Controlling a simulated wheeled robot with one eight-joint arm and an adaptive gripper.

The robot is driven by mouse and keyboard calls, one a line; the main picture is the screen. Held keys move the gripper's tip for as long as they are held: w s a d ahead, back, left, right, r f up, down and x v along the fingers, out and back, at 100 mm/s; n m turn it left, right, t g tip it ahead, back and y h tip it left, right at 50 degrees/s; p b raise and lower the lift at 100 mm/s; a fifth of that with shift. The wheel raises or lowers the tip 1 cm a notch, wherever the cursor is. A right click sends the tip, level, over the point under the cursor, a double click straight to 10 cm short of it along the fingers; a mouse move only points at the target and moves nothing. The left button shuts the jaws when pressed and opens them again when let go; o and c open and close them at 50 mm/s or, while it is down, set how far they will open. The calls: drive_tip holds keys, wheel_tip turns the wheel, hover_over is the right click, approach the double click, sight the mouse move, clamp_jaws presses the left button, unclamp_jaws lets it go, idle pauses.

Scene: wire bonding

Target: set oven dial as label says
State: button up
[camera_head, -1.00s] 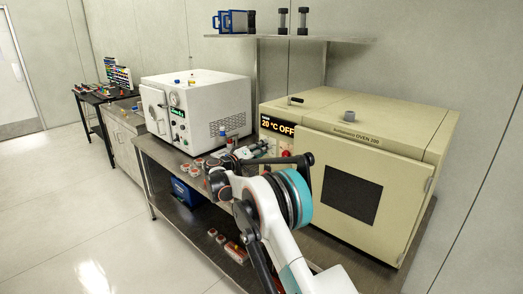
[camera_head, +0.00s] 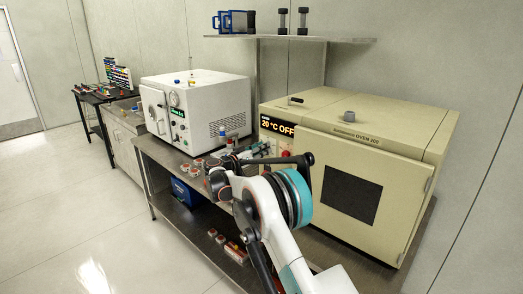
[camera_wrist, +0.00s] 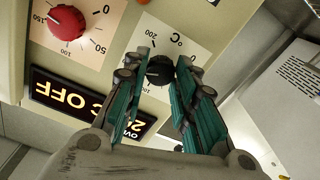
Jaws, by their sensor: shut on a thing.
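The cream oven (camera_head: 312,110) stands at the right of the bench, with its lit display (camera_head: 278,126) reading "20 °C OFF". In the wrist view, upside down, a black dial (camera_wrist: 160,70) sits on a white scale plate marked °C, with 100 and 200 legible. My gripper (camera_wrist: 162,62) has its teal-padded fingers on either side of this dial, shut on it. A red dial (camera_wrist: 66,22), on a scale with 0, 50, 100 and 150, is beside it and untouched. The display also shows in the wrist view (camera_wrist: 75,100). I cannot read any label giving a setting.
A white machine (camera_head: 205,105) stands left of the oven. Small red-and-white items (camera_head: 190,168) lie on the bench in front of it. A shelf (camera_head: 290,38) hangs above, holding blue frames and dark cylinders. The floor (camera_head: 60,200) at left is clear.

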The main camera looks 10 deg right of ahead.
drive_tip(key=shift+f, duration=0.15)
drive_tip(key=o, duration=1.1)
drive_tip(key=shift+c, duration=0.2)
drive_tip(key=shift+a, duration=0.1)
drive_tip(key=v, duration=1.2)
